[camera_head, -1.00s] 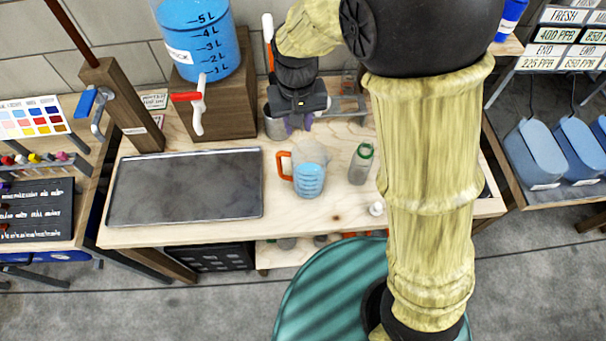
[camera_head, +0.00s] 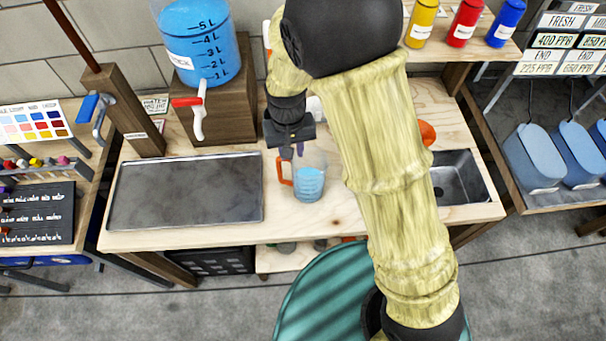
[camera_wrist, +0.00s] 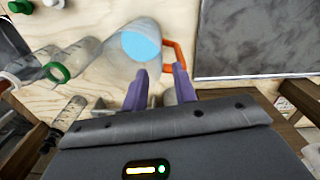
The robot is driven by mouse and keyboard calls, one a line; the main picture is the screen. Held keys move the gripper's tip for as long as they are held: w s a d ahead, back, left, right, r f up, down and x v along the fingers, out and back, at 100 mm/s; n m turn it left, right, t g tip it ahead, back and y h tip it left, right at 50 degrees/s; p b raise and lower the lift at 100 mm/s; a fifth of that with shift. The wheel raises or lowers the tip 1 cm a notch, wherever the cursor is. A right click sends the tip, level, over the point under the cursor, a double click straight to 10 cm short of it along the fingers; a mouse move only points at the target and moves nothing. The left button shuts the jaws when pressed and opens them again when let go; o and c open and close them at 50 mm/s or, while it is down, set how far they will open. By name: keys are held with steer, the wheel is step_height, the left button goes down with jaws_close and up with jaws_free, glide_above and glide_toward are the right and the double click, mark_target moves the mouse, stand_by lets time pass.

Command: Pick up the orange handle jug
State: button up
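The jug (camera_head: 311,186) is clear, holds blue liquid and stands upright on the wooden bench. Its orange handle (camera_head: 285,172) is on its left side in the head view. My gripper (camera_head: 293,151) is just behind the jug and handle, pointing down. In the wrist view the two purple fingers of my gripper (camera_wrist: 160,75) are apart with nothing held. The jug (camera_wrist: 140,45) lies beyond the fingertips, with the orange handle (camera_wrist: 181,58) close to the right finger. Whether a finger touches the handle I cannot tell.
A grey metal tray (camera_head: 185,190) lies left of the jug. A blue water container (camera_head: 200,45) with a tap stands on a wooden block behind. A sink (camera_head: 458,178) is at right. A green-capped bottle (camera_wrist: 57,72) shows in the wrist view. Bare bench lies before the jug.

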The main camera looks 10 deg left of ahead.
mark_target(301, 175)
steer(key=shift+f, duration=1.85)
step_height(301, 175, down, 6)
steer(key=shift+d+r+p, duration=0.1)
steer(key=shift+p, duration=0.45)
jaws_close()
